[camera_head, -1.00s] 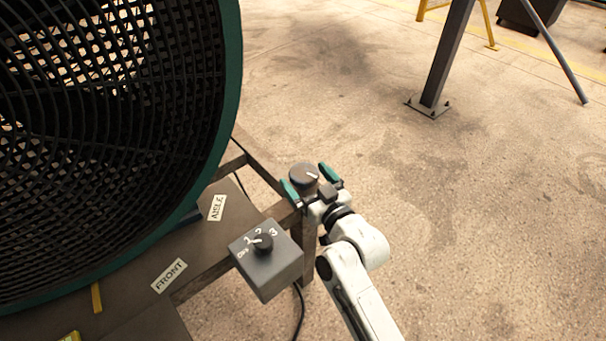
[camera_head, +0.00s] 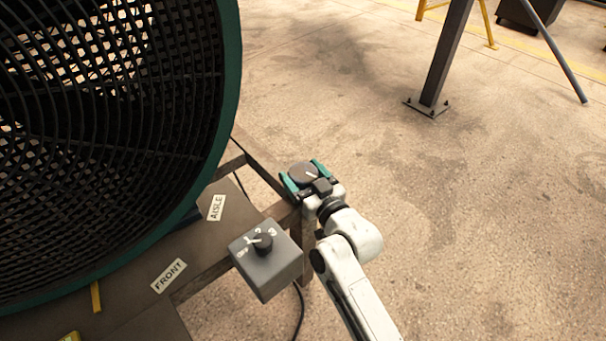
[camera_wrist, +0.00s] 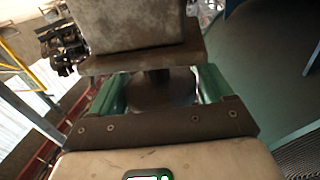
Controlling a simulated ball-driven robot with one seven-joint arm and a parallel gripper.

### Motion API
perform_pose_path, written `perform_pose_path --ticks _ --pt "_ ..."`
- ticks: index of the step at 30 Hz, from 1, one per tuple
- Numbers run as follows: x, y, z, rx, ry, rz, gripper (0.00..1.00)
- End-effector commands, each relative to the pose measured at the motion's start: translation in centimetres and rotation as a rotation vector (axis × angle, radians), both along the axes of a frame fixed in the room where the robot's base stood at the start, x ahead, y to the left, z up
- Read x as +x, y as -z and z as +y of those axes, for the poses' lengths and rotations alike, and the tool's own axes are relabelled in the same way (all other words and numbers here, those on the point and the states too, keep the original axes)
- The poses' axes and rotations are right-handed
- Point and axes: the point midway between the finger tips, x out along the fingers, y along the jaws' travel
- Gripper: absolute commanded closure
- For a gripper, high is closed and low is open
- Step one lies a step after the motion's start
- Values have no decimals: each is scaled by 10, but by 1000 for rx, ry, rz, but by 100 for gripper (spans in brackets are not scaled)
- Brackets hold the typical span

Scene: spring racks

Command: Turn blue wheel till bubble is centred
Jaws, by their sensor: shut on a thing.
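A dark grey round wheel (camera_head: 303,173) with a white line on its top stands at the corner of the fan's stand. I see no blue on it. My gripper (camera_head: 305,176) has its two teal fingers on either side of the wheel, shut on it. In the wrist view the dark disc (camera_wrist: 160,92) sits between the teal fingers (camera_wrist: 163,88), below a grey block and a short stem. No bubble is visible in either view.
A large fan (camera_head: 100,130) with a teal rim fills the left. A grey switch box (camera_head: 266,262) with a black knob is beside my arm. FRONT (camera_head: 169,275) and AISLE (camera_head: 216,207) labels are on the stand.

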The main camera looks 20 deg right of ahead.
Motion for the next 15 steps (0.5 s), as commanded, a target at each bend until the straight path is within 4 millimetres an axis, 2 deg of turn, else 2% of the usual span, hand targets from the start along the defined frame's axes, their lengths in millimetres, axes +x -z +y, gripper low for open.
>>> perform_pose_path --ticks 15 --pt "8 -6 7 7 12 0 55"
